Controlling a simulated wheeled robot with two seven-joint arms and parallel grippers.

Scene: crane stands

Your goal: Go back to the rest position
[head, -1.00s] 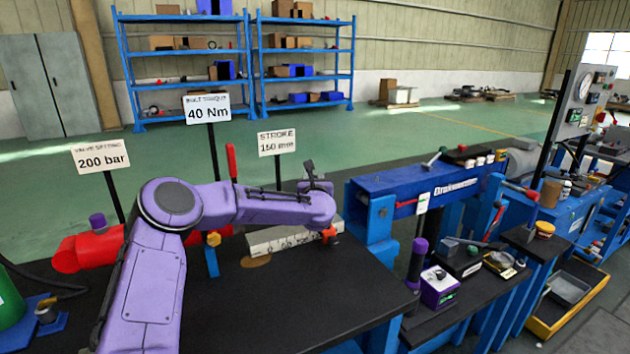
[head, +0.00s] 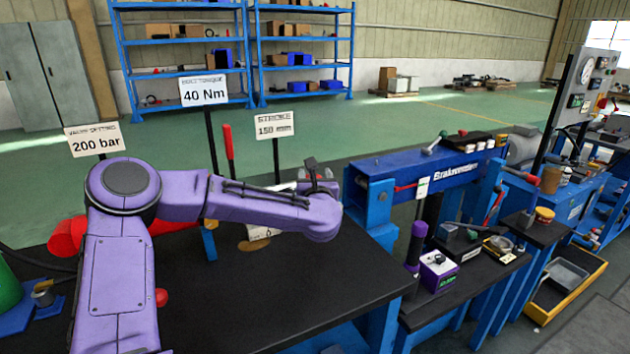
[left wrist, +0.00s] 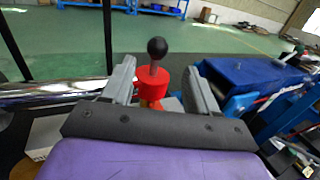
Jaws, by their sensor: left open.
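My left arm comes in from the left in the head view, its purple forearm reaching over the black bench (head: 270,295). My right gripper is in neither view.
Signs "200 bar" (head: 95,141), "40 Nm" (head: 203,91) and "150 mm" (head: 274,125) stand behind the arm. A red cylinder (head: 66,238) is partly hidden by it. A blue frame (head: 440,175) stands right, with a purple-topped box (head: 438,272) below. The bench front is clear.

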